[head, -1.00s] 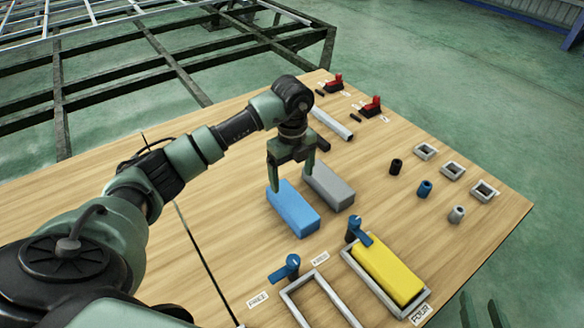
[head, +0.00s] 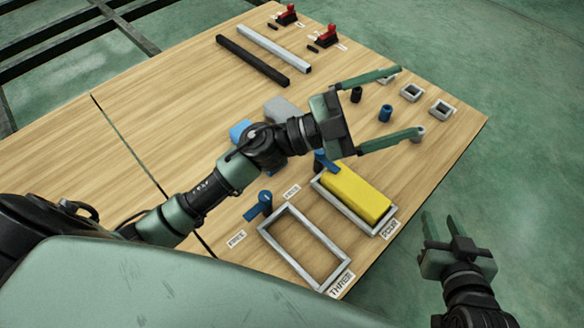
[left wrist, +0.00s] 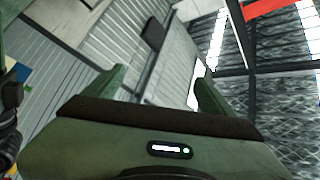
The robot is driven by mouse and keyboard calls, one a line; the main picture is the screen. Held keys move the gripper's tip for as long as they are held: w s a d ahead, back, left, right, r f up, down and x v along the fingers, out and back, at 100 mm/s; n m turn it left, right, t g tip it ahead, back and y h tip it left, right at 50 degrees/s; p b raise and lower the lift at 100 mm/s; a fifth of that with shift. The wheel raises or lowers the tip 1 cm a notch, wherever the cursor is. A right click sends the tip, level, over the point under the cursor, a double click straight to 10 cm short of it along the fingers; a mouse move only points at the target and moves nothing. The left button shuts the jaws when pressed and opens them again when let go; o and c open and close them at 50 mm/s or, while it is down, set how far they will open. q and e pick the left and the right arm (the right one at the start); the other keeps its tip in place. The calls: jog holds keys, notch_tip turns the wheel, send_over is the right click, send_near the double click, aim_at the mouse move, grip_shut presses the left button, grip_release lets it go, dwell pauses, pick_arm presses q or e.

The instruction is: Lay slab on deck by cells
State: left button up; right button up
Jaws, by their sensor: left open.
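A yellow slab-like block (head: 352,196) lies in a grey rectangular frame (head: 330,197) marked FOUR. A blue block (head: 238,130) and a grey block (head: 280,106) lie side by side on the wooden deck (head: 160,110), partly hidden by my left arm. My left gripper (head: 408,104) is open and empty, its fingers spread toward the right above the small square cells (head: 411,92). In the left wrist view the open jaws (left wrist: 163,78) hold nothing and face the building's walls and roof. My right gripper (head: 442,218) is off the deck's right edge, fingers apart and empty.
An empty grey frame (head: 277,240) marked THREE stands beside the yellow block's frame, with blue levers (head: 264,202) near. Small cylinders (head: 386,113) stand by the cells. Two long bars (head: 274,48) and red-handled clamps (head: 327,37) lie at the back. The deck's left is clear.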

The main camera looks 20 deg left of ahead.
pick_arm(q)
jog(key=w+a+f+n+t+y, duration=0.1)
jog(key=a+f+n+t+y, duration=0.25)
jog(key=a+n+y, duration=0.4)
jog(key=a+f+n+t+y, duration=0.3)
jog(key=a+n+t+y, duration=0.15)
jog(key=n+y, duration=0.45)
jog(key=s+a+f+n+g, duration=0.2)
jog(key=s+f+g, duration=0.4)
jog(key=f, duration=0.6)
jog(key=shift+s+a+n+g, duration=0.3)
jog(key=shift+s+n+g, duration=0.15)
jog(key=shift+s, duration=0.65)
jog(key=shift+r, duration=0.1)
